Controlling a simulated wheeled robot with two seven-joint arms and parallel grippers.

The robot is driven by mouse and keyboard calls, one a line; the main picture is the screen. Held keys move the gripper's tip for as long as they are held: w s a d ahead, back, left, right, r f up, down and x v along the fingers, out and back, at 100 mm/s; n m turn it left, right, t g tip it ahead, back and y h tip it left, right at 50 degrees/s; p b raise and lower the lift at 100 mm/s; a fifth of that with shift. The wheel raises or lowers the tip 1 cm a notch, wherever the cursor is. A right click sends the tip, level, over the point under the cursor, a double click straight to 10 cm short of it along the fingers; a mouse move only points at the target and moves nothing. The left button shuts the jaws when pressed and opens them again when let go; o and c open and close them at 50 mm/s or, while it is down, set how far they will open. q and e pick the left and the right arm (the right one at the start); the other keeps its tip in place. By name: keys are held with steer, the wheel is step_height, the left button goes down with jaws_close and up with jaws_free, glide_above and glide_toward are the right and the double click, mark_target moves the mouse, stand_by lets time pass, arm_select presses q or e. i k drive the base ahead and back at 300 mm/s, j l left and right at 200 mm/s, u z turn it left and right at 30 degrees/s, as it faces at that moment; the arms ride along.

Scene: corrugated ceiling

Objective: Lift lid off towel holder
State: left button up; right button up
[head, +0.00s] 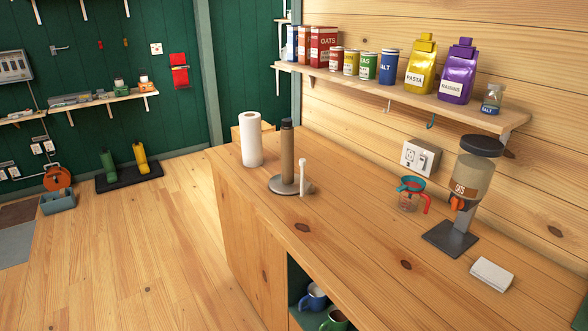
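The towel holder stands upright on the wooden counter, with a round grey base (278,187), a brown upright post (287,158) and a short whitish side rod (304,176). A dark cap (287,123) sits on top of the post; it looks like the lid, and it is on. A white paper towel roll (251,140) stands upright to the left of the holder, apart from it. Neither of my grippers is in view, so nothing shows touching the holder.
The counter (350,230) has clear wood in front of the holder. A measuring jug (411,195), a dispenser (466,185) and a white folded cloth (492,274) are to the right. A wall shelf (400,92) with several cans, boxes and bags hangs behind. Mugs (313,297) sit in a cubby below.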

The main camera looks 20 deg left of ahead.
mark_target(285, 122)
steer(key=i+j+z, duration=0.1)
steer(key=j, duration=0.3)
steer(key=i+j, duration=0.2)
steer(key=j, duration=0.25)
steer(key=i+j+z, duration=0.15)
steer(key=j, duration=0.25)
